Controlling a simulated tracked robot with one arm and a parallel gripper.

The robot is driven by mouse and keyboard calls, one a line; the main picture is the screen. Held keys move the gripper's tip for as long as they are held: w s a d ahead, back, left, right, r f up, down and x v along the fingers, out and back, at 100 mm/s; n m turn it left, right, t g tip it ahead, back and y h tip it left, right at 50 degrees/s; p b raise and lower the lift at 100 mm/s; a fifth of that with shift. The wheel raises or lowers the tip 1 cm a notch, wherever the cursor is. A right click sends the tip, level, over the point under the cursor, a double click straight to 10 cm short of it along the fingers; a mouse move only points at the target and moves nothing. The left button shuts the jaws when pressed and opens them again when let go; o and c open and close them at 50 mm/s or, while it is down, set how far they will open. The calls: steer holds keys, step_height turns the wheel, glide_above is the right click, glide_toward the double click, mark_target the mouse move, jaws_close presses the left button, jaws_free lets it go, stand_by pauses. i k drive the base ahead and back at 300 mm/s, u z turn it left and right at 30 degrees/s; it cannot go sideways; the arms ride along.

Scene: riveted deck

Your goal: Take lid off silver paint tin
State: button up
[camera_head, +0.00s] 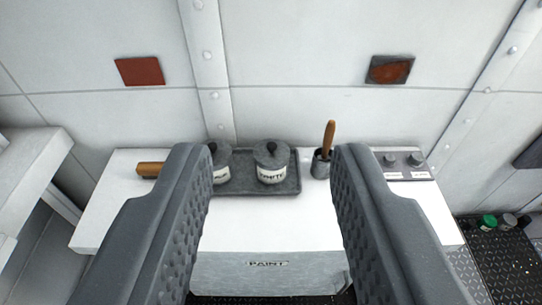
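Two paint tins with grey lids and dark round knobs stand upright on a grey tray (292,188) on a white bench. The left tin (222,172) is partly covered by my left finger, and only the end of its label shows, so I cannot read it in full. The right tin (271,163) has a white label that seems to read WHITE. Both lids appear to be on. My gripper (272,150) is wide open and empty, its grey fingers on either side of the view, with the tins showing between them.
A dark cup (320,166) with a wooden-handled tool stands right of the tray. A wooden handle (150,169) lies at the left, partly behind my finger. A grey panel with knobs (408,167) is at the right. The bench (270,222) is clear in front, with a wall behind.

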mark_target(269, 152)
steer(key=z, duration=0.05)
steer(key=i, duration=0.9)
steer(key=u, duration=0.05)
